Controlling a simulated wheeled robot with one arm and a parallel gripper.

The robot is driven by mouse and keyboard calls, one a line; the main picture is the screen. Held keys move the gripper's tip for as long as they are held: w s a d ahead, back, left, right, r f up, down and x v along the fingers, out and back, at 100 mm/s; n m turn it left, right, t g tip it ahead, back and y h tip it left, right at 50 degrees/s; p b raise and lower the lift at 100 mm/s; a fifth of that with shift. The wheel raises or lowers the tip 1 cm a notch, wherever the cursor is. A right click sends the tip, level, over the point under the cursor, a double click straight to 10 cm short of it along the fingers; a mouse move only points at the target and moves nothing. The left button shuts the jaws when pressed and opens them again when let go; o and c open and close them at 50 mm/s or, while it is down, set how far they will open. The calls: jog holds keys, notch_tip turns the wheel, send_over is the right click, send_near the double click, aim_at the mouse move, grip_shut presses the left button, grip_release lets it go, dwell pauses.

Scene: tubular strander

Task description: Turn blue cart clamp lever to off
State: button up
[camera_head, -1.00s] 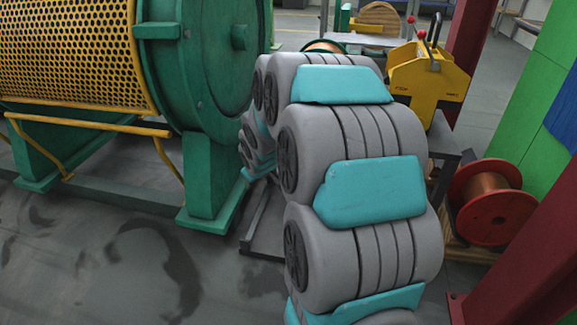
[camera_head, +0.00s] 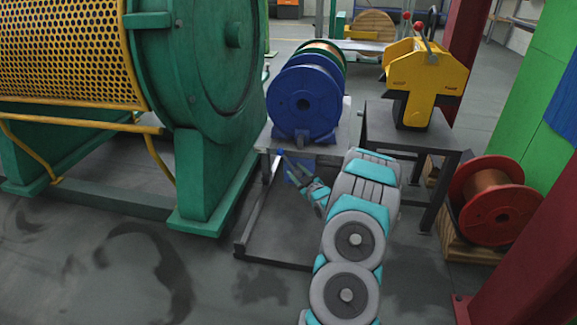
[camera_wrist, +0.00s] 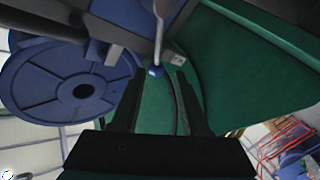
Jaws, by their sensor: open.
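The clamp lever, a pale metal rod with a blue ball knob (camera_head: 281,152), is at the front of the cart (camera_head: 350,125) below the blue spool (camera_head: 304,100). My gripper (camera_head: 287,166) is open beside the lever, under the spool. In the wrist view the blue knob (camera_wrist: 155,71) shows between the tips of my open gripper (camera_wrist: 159,73), with its rod running up to the picture's top. Whether a finger touches the knob cannot be told. The blue spool (camera_wrist: 60,85) also shows at the left in the wrist view.
A green and yellow strander drum (camera_head: 215,85) stands left of the cart. A yellow machine (camera_head: 425,80) is on a grey table (camera_head: 390,140) at right. A red reel (camera_head: 500,212) and a dark red post (camera_head: 520,255) are further right. Floor is clear at front left.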

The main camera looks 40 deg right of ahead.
aim_at(286, 159)
jog(key=w, duration=0.2)
jog(key=w+d, duration=0.1)
jog(key=w, duration=0.1)
jog(key=w+d+b, duration=0.1)
jog(key=w, duration=0.2)
jog(key=shift+w+f, duration=0.1)
jog(key=shift+f, duration=0.1)
jog(key=shift+a, duration=0.1)
grip_shut()
dwell(1.4)
